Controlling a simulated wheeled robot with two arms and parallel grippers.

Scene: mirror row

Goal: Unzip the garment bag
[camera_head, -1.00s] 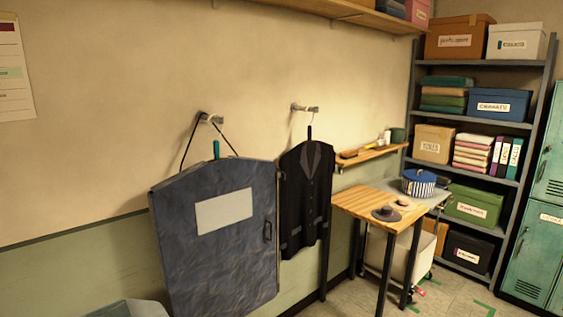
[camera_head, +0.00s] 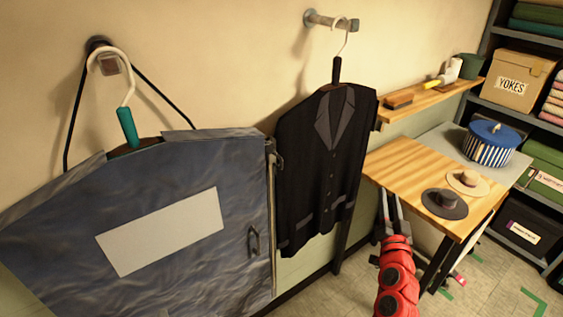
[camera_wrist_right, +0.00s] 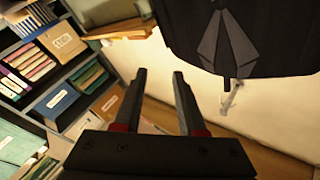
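The blue-grey garment bag (camera_head: 160,270) hangs on the wall at the left, with a blank white panel (camera_head: 162,231) on its front. A white hanger hook with a teal neck (camera_head: 127,125) and black straps rise above it to a wall peg. A small dark pull or handle (camera_head: 253,241) sits near the bag's right edge; I cannot tell if it is the zip pull. My right gripper (camera_head: 390,200) is right of the bag, apart from it, in front of the wooden table. The wrist view shows its two fingers (camera_wrist_right: 161,72) apart with nothing between them. My left gripper is out of view.
A dark vest (camera_head: 330,165) hangs just right of the bag and also shows upside down in the right wrist view (camera_wrist_right: 265,35). A wooden table (camera_head: 400,160) with two hats, a striped box (camera_head: 489,148) and shelving stand at the right. A small wall shelf (camera_head: 425,100) is above the table.

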